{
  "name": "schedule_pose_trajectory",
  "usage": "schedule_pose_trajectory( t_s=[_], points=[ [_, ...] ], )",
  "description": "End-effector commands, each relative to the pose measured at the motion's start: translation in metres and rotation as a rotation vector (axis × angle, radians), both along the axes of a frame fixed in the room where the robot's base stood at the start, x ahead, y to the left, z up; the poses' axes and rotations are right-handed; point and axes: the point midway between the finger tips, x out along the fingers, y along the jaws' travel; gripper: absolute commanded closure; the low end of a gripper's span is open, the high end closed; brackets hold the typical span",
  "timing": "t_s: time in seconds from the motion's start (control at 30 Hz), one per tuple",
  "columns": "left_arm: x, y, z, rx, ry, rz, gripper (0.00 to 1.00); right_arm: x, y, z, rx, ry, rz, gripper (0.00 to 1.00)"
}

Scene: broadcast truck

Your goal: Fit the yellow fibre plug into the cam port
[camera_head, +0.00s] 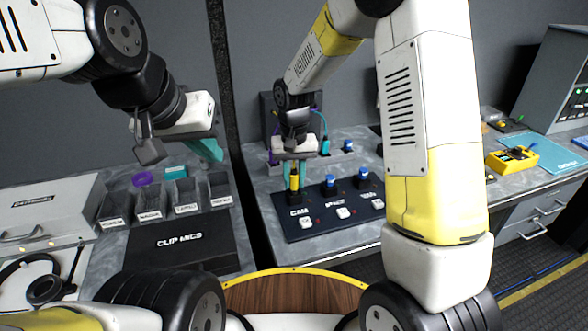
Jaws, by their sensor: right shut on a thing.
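The dark panel (322,229) lies on the grey bench, with a row of ports along its back and white labelled buttons in front. The yellow fibre plug (294,183) stands upright between the teal fingers of my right gripper (294,188), which is shut on it. The plug is at the port marked CAM, at the panel's left. The fingers and plug hide the port mouth, so I cannot tell how deep the plug sits. My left gripper (206,150) hangs over the left bench, away from the panel; its fingers overlap, so its opening is unclear.
Blue plugs (329,182) stand in the neighbouring ports. A dark box with purple and cyan cables (322,145) is behind. Small labelled bins (182,196) and a clip mics case (178,243) are left. A yellow device (512,160) is right.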

Motion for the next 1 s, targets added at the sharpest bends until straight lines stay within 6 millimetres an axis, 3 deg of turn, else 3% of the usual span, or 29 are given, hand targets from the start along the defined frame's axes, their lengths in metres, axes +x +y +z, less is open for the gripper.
schedule_pose_trajectory(
  t_s=[0.1, 0.43, 0.47, 0.57, 0.87, 1.0],
  points=[
    [0.0, 0.0, 0.0, 0.0, 0.0, 0.0, 1.0, 0.0, 0.0, -0.013, 0.0, 0.0, 0.0, 1.0],
    [0.0, 0.0, 0.0, 0.0, 0.0, 0.0, 1.0, 0.0, 0.0, -0.016, 0.001, -0.001, -0.001, 1.0],
    [0.0, 0.0, 0.0, 0.0, 0.0, 0.0, 1.0, 0.0, 0.0, -0.017, 0.001, -0.002, -0.001, 0.74],
    [0.0, 0.0, 0.0, 0.0, 0.0, 0.0, 1.0, 0.0, 0.0, -0.016, 0.001, -0.002, 0.0, 0.54],
    [0.0, 0.0, 0.0, 0.0, 0.0, 0.0, 1.0, 0.0, 0.0, -0.016, 0.001, -0.002, -0.001, 0.54],
    [0.0, 0.0, 0.0, 0.0, 0.0, 0.0, 1.0, 0.001, 0.0, -0.006, 0.001, -0.004, -0.001, 0.54]
  ],
)
